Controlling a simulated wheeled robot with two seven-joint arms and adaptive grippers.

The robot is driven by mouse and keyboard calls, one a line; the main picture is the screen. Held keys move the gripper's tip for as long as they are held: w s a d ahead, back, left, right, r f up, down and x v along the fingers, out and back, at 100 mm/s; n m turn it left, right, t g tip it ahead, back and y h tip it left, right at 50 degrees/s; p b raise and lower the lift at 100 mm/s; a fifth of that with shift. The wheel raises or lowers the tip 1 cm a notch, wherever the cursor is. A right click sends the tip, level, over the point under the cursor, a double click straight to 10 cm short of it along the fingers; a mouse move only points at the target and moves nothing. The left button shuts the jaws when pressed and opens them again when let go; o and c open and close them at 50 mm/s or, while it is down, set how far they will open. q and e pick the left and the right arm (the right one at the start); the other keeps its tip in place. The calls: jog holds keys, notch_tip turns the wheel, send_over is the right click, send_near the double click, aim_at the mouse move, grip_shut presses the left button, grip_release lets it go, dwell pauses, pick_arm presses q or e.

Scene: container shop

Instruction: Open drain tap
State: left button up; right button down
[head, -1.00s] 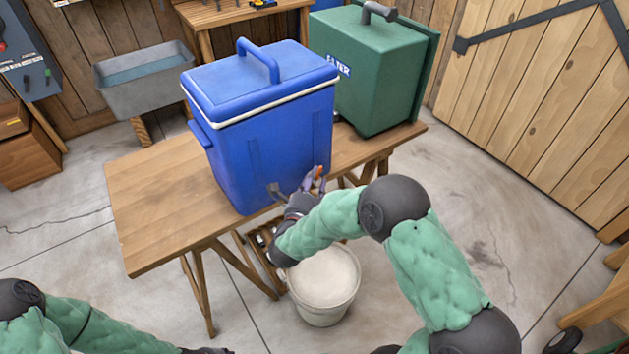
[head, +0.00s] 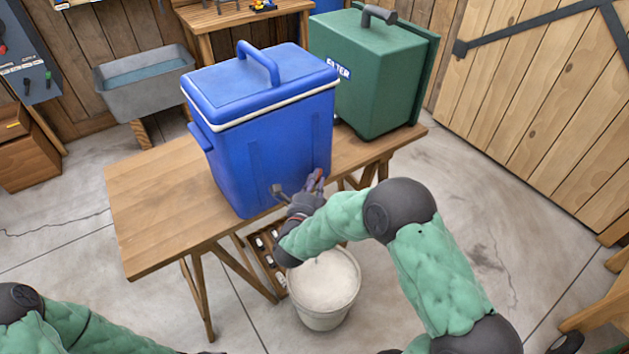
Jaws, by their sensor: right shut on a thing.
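A blue cooler (head: 262,130) with a closed lid and a top handle stands on the wooden workbench. A small grey drain tap (head: 277,191) sticks out low on its front face. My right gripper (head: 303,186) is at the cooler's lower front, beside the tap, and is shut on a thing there. An orange-red part (head: 314,180) shows at its fingers. The wrist hides most of what it grips, so the contact with the tap is not clear. My left arm shows at the bottom left; its gripper is not clearly visible.
A white bucket (head: 324,283) stands on the floor below the cooler's front. The workbench (head: 150,200) is bare on the left. A green box (head: 365,80) stands behind the cooler. A grey trough (head: 142,82) is at the back left.

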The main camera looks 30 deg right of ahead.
jog(key=shift+d+r+y, duration=0.15)
jog(key=shift+y, duration=0.15)
jog(key=n+t+y, duration=0.1)
jog(key=y, duration=0.1)
jog(key=n+t+y, duration=0.1)
jog(key=n+y, duration=0.1)
jog(key=d+n+t+y, duration=0.1)
jog(key=t, duration=0.1)
jog(key=shift+s+n+y, duration=0.25)
jog(key=shift+n+y, duration=0.15)
jog(key=n+y, duration=0.2)
jog(key=y, duration=0.1)
jog(key=d+n+y+p, duration=0.1)
jog(key=n+y, duration=0.1)
jog(key=y, duration=0.2)
jog(key=n+y, duration=0.3)
jog(key=shift+d+r+y+p, duration=0.15)
jog(key=shift+d+y+p, duration=0.05)
jog(key=shift+y+p, duration=0.2)
jog(key=n+y+p, duration=0.1)
jog(key=y, duration=0.1)
jog(key=n+g+y+p, duration=0.1)
jog(key=n+y, duration=0.1)
jog(key=shift+w, duration=0.2)
jog(key=shift+g+y, duration=0.3)
jog(key=c, duration=1.1)
grip_release()
jog(key=shift+s, duration=0.1)
